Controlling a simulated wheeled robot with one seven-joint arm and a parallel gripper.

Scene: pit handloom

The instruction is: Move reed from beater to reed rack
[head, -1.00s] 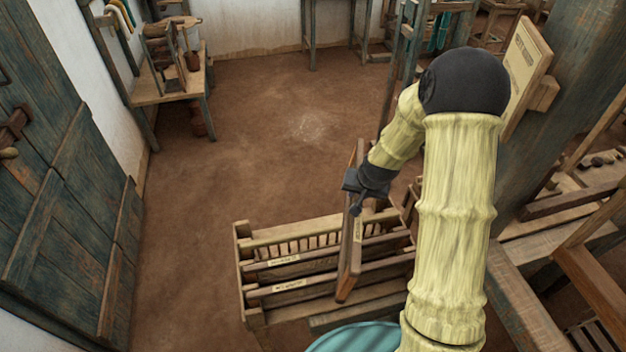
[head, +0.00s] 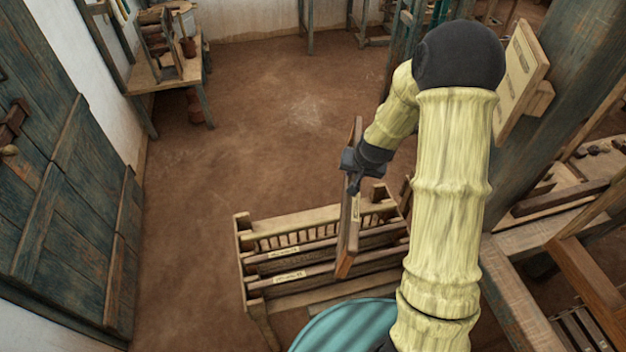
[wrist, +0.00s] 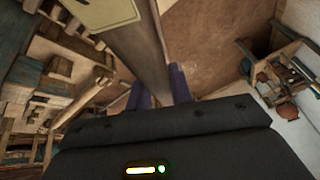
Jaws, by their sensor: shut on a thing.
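The reed (head: 347,240) is a long, narrow wooden bar with a small pale label. My gripper (head: 354,180) is shut on it near its middle and holds it up above the reed rack. In the wrist view the reed (wrist: 138,45) runs between the two dark fingers (wrist: 158,88). The reed rack (head: 243,240) is a low wooden stand with slots and small pegs. Several labelled dark bars (head: 325,268) lie in it. The reed lies crosswise to these bars in the head view. Whether its lower end touches the rack I cannot tell. The beater cannot be made out.
A teal rounded thing (head: 345,328) is at the bottom, in front of the rack. Loom timbers (head: 520,300) and a post with a board (head: 520,80) stand at right. A small bench (head: 165,75) is at back left. The floor behind the rack is clear.

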